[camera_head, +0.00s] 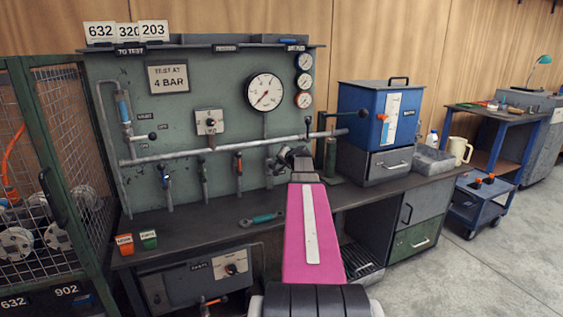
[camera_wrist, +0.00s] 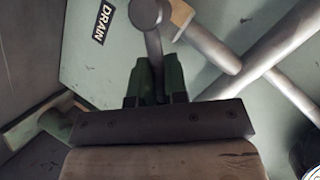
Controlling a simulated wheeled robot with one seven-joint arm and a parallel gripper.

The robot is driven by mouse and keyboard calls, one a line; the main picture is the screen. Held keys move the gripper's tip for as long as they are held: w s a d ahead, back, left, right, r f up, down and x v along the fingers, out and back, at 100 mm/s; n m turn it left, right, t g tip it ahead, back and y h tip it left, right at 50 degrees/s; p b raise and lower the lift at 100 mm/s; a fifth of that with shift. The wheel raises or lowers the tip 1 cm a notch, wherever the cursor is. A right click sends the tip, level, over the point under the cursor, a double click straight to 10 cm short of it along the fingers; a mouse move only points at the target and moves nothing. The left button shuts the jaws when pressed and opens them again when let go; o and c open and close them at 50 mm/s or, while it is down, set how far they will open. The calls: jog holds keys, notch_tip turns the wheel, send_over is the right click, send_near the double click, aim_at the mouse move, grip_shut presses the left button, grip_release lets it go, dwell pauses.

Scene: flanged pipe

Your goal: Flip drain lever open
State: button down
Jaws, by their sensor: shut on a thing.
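The drain lever (camera_wrist: 154,48) is a grey metal rod with a round end, beside a black DRAIN label (camera_wrist: 103,22) on the green panel in the wrist view. My gripper (camera_wrist: 157,75) has its two green fingers closed on the lever's rod, one on each side. The round end stands out beyond the fingertips. In the camera_head view my gripper (camera_head: 297,158) is at the right part of the test panel (camera_head: 222,90), and my pink arm link hides the bench in front of it. I cannot make out the lever there.
A grey pipe (camera_head: 230,148) runs across the panel near my gripper, with several valves below it. A blue box (camera_head: 360,112) stands close on the right. A green-handled tool (camera_head: 262,219) lies on the bench (camera_head: 195,222), left of my arm.

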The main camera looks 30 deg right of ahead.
jog(key=shift+w+d+r, duration=0.3)
jog(key=shift+d+r, duration=0.05)
jog(key=shift+d, duration=0.05)
jog(key=c, duration=1.2)
grip_release()
jog(key=shift+o, duration=0.2)
jog(key=shift+s, duration=0.1)
jog(key=shift+s+a+f, duration=0.1)
jog(key=shift+a+f, duration=0.1)
